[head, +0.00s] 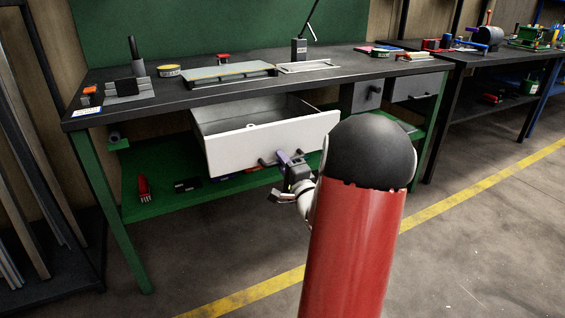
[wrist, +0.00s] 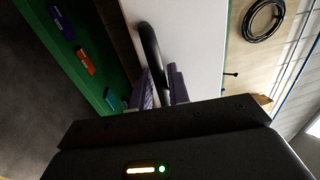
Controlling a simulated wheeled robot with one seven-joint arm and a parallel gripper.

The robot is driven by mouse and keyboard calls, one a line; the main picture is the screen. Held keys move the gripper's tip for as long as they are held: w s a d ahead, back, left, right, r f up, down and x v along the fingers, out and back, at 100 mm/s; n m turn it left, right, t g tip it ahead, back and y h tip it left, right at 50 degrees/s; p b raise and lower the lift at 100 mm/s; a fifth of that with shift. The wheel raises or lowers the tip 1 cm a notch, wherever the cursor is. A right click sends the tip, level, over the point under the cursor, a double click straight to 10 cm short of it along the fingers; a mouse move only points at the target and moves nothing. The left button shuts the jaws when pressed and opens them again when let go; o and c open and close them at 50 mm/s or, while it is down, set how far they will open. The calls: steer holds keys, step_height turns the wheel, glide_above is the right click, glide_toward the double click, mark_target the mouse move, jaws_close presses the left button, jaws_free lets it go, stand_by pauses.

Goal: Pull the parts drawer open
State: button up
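The parts drawer (head: 265,142) has a white front and grey inside, and stands well out from under the dark workbench. Its dark bar handle (head: 266,162) is on the front's lower middle. My gripper (head: 287,157) is at this handle, partly hidden by my own arm. In the wrist view, the black handle (wrist: 152,50) runs between the two purple fingers of my gripper (wrist: 163,88), which look closed on it. The white drawer front (wrist: 190,45) is right beside the fingers. Part of the handle is hidden behind the fingers.
The workbench top (head: 200,97) carries several tools and trays. A green lower shelf (head: 155,205) with a red item (head: 143,187) lies under the drawer. A smaller grey drawer (head: 415,87) is to the right. The floor in front is clear, with a yellow line (head: 450,202).

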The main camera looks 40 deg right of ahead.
steer(key=shift+s, duration=0.1)
steer(key=v, duration=0.7)
steer(key=shift+s, duration=0.3)
steer(key=shift+a, duration=0.1)
